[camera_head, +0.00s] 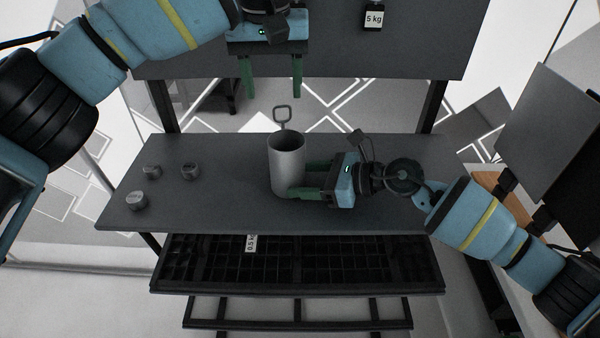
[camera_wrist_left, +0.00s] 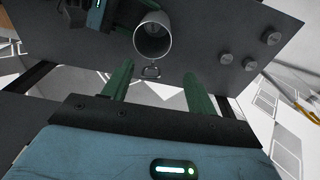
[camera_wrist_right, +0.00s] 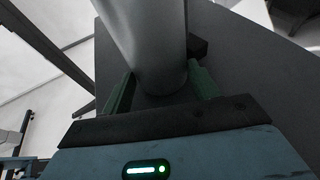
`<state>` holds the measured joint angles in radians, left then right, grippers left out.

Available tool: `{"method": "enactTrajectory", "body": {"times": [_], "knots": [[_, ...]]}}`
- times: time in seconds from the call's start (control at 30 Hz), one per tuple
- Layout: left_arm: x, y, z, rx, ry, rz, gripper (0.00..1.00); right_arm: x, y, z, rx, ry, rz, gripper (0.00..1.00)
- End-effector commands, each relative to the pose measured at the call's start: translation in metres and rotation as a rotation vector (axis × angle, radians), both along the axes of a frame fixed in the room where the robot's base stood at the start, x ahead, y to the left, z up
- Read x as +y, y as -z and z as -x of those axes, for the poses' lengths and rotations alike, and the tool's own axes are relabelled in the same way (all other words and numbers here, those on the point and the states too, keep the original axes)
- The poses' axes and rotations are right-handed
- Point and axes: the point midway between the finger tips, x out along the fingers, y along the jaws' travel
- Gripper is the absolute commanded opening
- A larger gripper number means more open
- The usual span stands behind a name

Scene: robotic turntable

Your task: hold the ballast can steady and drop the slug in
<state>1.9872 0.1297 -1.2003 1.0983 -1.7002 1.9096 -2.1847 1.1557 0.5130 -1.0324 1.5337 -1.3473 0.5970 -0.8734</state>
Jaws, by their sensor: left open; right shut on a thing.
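The grey open-topped ballast can (camera_head: 287,170) stands upright on the dark bench, with a loop handle (camera_head: 282,114) at its far side. My right gripper (camera_head: 308,180) is shut on the can's lower part from the right; the can fills the space between its fingers in the right wrist view (camera_wrist_right: 152,45). Three small grey slugs, a near one (camera_head: 137,201), a far-left one (camera_head: 152,172) and a right one (camera_head: 190,171), lie on the bench left of the can. My left gripper (camera_head: 272,94) is open and empty, above and beyond the can.
A dark upper shelf (camera_head: 420,60) stands behind the bench (camera_head: 225,200), with a block labelled 5 kg (camera_head: 373,18). A black rack (camera_head: 340,265) with a 0.5 kg label (camera_head: 251,243) sits below the front edge. The bench between slugs and can is clear.

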Motion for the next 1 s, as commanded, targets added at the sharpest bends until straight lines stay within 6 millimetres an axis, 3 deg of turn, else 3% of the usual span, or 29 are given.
{"method": "enactTrajectory", "body": {"times": [0.2, 0.4, 1.0], "knots": [[0.0, -0.045, 0.004, -0.004, 0.0, 0.0, 0.58, 0.0, 0.0, 0.0, 0.0, -0.001, -0.001, 0.47], [0.0, -0.071, 0.007, -0.002, 0.001, 0.0, 0.58, 0.0, 0.0, 0.0, 0.0, -0.001, -0.001, 0.47], [0.001, -0.08, 0.008, 0.0, 0.002, 0.0, 0.58, 0.0, 0.0, 0.0, 0.0, 0.0, -0.001, 0.47]]}}
